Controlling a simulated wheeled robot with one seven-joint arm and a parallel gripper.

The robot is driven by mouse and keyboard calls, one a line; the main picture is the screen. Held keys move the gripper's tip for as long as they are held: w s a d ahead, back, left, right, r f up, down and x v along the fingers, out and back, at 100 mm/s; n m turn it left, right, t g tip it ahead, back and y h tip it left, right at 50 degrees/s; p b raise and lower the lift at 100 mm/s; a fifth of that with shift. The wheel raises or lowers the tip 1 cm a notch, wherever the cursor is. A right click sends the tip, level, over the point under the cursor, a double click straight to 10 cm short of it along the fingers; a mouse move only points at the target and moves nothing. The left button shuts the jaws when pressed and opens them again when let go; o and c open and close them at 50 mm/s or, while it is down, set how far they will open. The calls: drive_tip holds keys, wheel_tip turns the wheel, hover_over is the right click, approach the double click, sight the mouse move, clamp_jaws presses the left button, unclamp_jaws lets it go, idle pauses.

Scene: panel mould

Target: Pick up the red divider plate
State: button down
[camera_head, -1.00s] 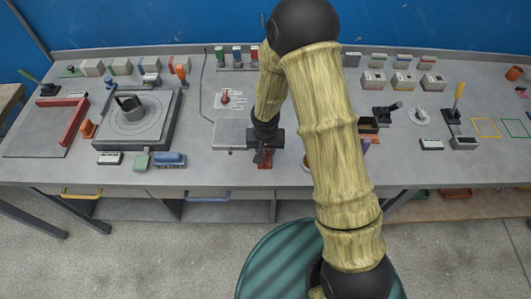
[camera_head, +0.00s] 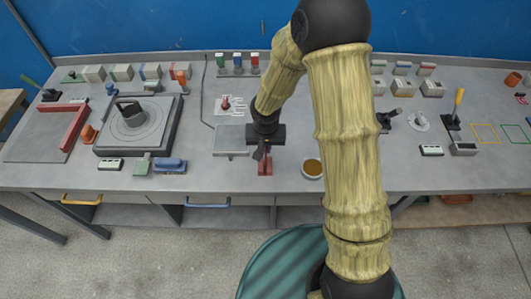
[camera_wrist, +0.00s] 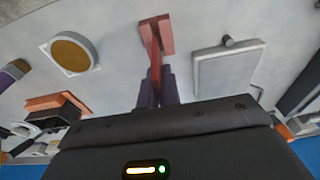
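The red divider plate (camera_wrist: 155,73) shows in the wrist view as a thin red strip. It runs from between my two dark fingers up to a forked red piece (camera_wrist: 157,36) on the table. My gripper (camera_wrist: 158,91) has one finger on each side of the strip, close to it. I cannot tell whether the fingers press on it. In the head view my gripper (camera_head: 263,154) points down near the table's front edge, and the red forked piece (camera_head: 265,168) shows just below it. The plate itself is mostly hidden there by the fingers.
A grey square plate (camera_head: 231,140) lies just left of my gripper. A round dish with a brown top (camera_head: 312,168) stands to the right. A red lever on a white base (camera_head: 226,104) is behind. My own arm covers part of the right side.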

wheel_tip(320, 180, up, 5)
drive_tip(key=shift+r, duration=0.1)
idle(0.5)
